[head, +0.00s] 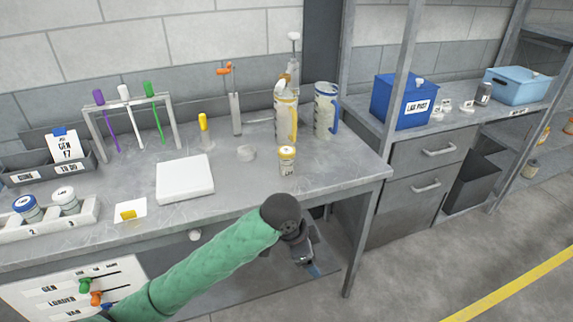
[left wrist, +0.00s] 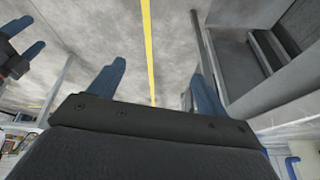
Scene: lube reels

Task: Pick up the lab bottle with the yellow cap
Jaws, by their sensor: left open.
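The lab bottle with the yellow cap (head: 287,162) is a small white jar with a pale label. It stands upright near the front edge of the grey bench (head: 330,170) in the head view. My left gripper (head: 311,264) hangs below the bench edge, in front of the bottle and apart from it, pointing down. In the left wrist view my left gripper (left wrist: 158,85) is open and empty over the floor; the bottle does not show there. My right gripper (left wrist: 25,36) shows at the left edge of that view, its two blue fingers apart with nothing between them.
Behind the bottle stand a yellow-handled jug (head: 285,112) and a blue-handled jug (head: 325,110). The bench's front right corner is clear.

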